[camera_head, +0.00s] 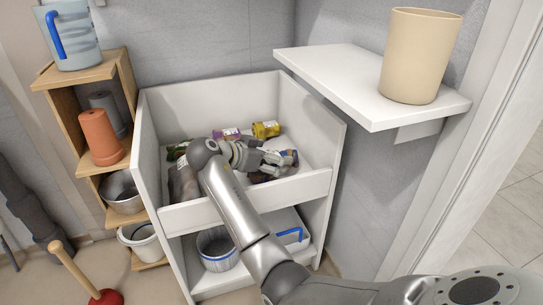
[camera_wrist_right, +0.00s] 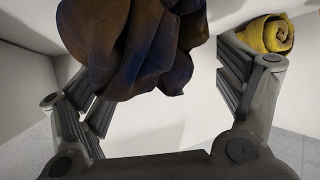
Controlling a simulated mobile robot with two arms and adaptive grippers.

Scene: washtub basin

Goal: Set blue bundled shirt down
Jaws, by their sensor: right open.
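The blue bundled shirt (camera_wrist_right: 135,45) shows in the right wrist view as a dark blue and brown crumpled bundle, in front of and partly between the fingers. In the head view a small dark bundle (camera_head: 290,157) that looks like it shows just beyond the fingertips, partly hidden. My right gripper (camera_head: 277,161) is low inside the white washtub basin (camera_head: 235,200), near its right side. In the right wrist view its fingers (camera_wrist_right: 165,100) are spread, with a pale gap below the bundle. My left gripper is not in view.
A yellow bundle (camera_head: 266,129) and a purple one (camera_head: 226,134) lie at the back of the basin. A white shelf (camera_head: 345,85) with a beige pot (camera_head: 420,55) juts out at right. A wooden shelf unit (camera_head: 122,90) stands at left, a plunger (camera_head: 105,297) on the floor.

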